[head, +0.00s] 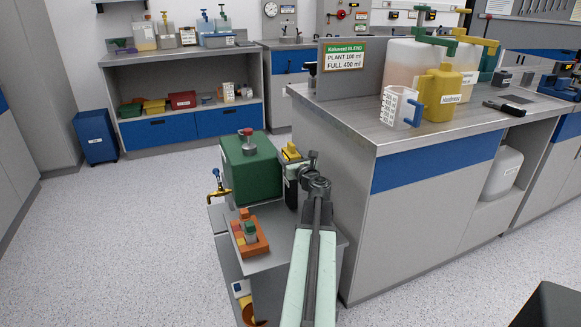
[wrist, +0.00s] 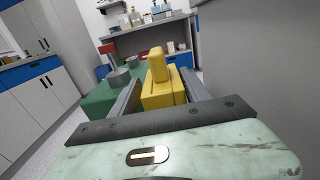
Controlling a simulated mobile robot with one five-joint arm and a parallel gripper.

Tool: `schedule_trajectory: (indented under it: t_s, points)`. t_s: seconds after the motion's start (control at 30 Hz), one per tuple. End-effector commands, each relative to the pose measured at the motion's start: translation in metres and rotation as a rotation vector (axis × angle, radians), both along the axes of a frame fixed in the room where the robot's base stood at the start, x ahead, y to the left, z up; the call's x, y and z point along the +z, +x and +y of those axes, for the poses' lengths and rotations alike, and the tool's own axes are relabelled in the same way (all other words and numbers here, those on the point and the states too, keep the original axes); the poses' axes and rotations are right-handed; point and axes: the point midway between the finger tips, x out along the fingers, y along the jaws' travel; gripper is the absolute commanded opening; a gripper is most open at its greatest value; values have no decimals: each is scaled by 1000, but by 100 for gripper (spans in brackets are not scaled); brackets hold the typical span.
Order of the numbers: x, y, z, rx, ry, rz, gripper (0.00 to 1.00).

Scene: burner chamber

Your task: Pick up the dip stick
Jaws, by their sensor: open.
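A yellow piece, which looks like the handle of the dip stick (head: 291,153), shows at the right edge of the green tank (head: 250,163). In the wrist view the yellow handle (wrist: 158,68) stands upright on a wider yellow block, between the two fingers of my gripper (wrist: 162,88). The fingers are apart, one on each side of it, with no clear contact. In the head view my gripper (head: 296,172) is beside the tank, partly hiding the yellow piece. Any rod below the handle is hidden.
The tank has a grey cap with a red top (head: 248,140) and a brass tap (head: 218,187). An orange tray (head: 258,249) with small parts lies in front of it. A grey counter (head: 355,126) with a jug (head: 402,106) and containers stands close on the right. Floor is clear at left.

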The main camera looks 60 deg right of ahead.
Motion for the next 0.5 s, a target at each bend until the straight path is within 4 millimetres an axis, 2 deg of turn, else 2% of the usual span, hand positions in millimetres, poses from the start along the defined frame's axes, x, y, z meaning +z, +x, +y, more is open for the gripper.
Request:
schedule_trajectory:
  t_s: [0.1,0.3,0.5]
  points:
    - [0,-1,1,0,0,0,52]
    - [0,-1,1,0,0,0,0]
    - [0,-2,0,-1,0,0,0]
